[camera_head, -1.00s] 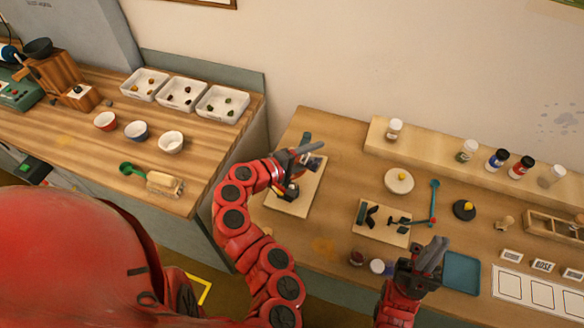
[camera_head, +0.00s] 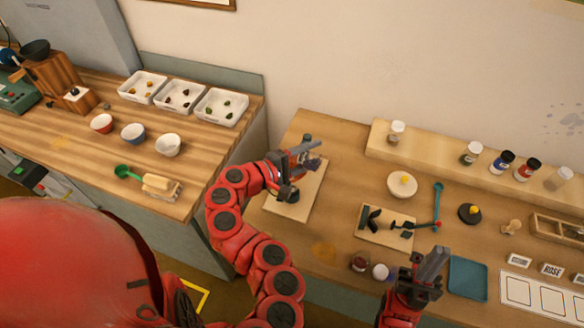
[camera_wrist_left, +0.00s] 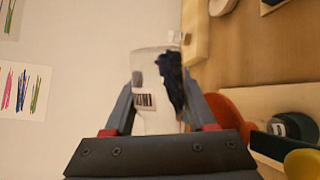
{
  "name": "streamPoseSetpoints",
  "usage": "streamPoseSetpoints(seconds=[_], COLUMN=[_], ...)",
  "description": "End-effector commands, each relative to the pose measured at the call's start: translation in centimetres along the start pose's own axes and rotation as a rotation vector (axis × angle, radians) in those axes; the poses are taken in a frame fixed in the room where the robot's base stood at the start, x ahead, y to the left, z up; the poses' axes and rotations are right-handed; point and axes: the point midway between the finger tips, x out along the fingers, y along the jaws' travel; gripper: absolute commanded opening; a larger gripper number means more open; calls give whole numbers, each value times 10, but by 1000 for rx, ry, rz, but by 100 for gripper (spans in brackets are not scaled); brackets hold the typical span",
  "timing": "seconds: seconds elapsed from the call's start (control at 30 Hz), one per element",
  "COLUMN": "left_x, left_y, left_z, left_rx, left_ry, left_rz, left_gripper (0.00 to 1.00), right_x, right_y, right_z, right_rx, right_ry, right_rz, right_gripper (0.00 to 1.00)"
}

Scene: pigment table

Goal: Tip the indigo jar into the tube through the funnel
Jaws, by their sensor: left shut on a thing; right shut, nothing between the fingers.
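My left gripper (camera_head: 308,152) is above the pale board (camera_head: 289,207) on the right-hand table. It is shut on a clear jar with dark blue pigment, which I take as the indigo jar; it shows in the left wrist view (camera_wrist_left: 148,98) with a white label. The jar looks tilted, with the pigment lying along one side. An orange-red rounded piece (camera_wrist_left: 236,108) shows just beside the jar in that view; I cannot tell whether it is the funnel. The tube is not clear in either view. My right gripper (camera_head: 436,262) is shut and empty over the table's front.
A shelf (camera_head: 435,160) at the back holds several jars. A second pale board (camera_head: 386,238) with dark parts, a white dish (camera_head: 402,184), a teal spoon (camera_head: 437,205) and a blue tray (camera_head: 467,278) lie on the table. White trays and bowls stand on the left counter.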

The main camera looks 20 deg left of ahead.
Motion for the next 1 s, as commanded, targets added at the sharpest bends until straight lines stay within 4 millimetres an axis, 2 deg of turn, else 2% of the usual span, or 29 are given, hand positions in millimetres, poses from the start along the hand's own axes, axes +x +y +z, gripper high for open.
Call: streamPoseSetpoints(seconds=[0.5,1.0], left_x=[0,-1], left_y=[-5,-1], left_z=[-3,-4], left_rx=[-63,-123], left_ry=[-18,-36], left_rz=[26,51], left_gripper=[0,0], right_x=[-13,-15], right_y=[-1,-1], right_z=[2,2], right_rx=[0,0], right_ry=[0,0], right_rz=[0,0], right_gripper=[0,0])
